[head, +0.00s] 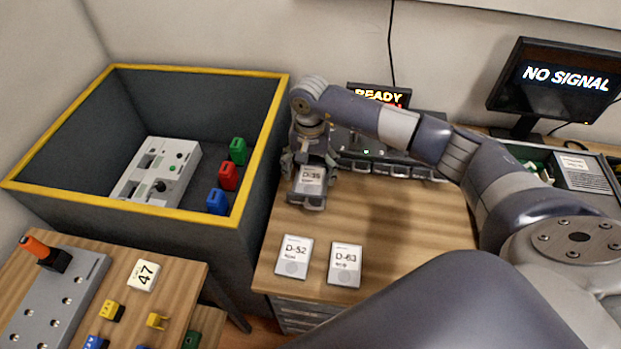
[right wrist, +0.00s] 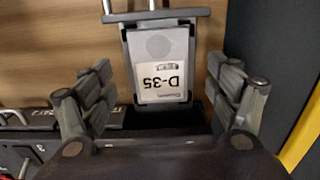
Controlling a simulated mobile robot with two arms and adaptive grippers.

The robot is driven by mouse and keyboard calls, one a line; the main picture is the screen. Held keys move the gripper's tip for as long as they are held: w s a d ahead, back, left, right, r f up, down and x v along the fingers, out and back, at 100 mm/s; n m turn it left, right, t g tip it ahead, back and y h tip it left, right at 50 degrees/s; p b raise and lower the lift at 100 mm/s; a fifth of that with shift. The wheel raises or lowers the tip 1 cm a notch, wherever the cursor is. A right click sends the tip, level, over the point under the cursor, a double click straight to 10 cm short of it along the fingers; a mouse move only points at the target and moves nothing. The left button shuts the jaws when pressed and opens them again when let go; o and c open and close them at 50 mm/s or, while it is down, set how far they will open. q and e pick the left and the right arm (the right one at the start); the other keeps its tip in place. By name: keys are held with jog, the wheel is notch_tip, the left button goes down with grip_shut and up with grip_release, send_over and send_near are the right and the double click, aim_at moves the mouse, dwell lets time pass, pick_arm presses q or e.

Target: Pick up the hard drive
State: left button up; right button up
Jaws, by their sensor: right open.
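A hard drive labelled D-35 (head: 311,176) lies in a dark pulled-out tray with a bar handle at the front of the drive unit (head: 400,163). In the right wrist view the drive (right wrist: 162,65) lies flat in its tray (right wrist: 124,62), its label upside down. My right gripper (head: 311,163) is open above the drive's rear part. Its fingers (right wrist: 160,78) stand on either side of the tray, with gaps to both sides. Two more drives, D-52 (head: 293,257) and D-63 (head: 345,265), lie loose on the wooden table. My left gripper is not in view.
A deep yellow-rimmed bin (head: 150,210) stands close left of the table, holding a white device (head: 157,172) and coloured blocks. A READY display (head: 379,95) and a monitor (head: 552,82) are behind. The table right of the drives is clear.

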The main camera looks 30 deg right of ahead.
aim_at(310, 182)
jog(key=shift+f+p, duration=0.3)
jog(key=shift+f, duration=1.2)
jog(key=shift+c, duration=0.6)
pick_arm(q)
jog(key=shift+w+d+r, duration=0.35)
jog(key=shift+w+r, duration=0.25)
pick_arm(e)
jog(key=c, duration=1.2)
jog(key=shift+o, duration=0.2)
